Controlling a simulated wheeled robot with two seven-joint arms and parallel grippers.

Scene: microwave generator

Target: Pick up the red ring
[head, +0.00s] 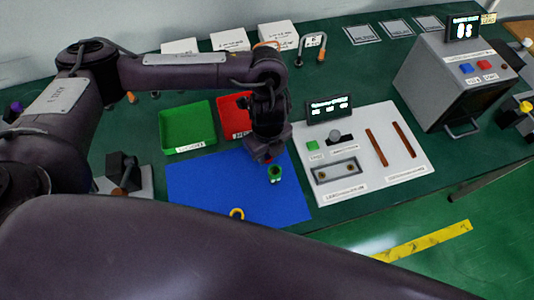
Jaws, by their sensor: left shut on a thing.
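My left gripper (266,152) points down above the top right part of the blue mat (205,195). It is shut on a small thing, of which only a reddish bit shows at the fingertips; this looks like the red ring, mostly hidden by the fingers. A small green piece (275,174) stands on the mat just below and right of the gripper. A yellow ring (237,213) lies near the mat's lower edge. My right gripper is not in view.
A green tray (187,128) and a red tray (232,117) lie behind the mat, the red one partly behind my left arm. A white panel (385,126) with a display is to the right. A microwave-like box (428,82) stands at the back right.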

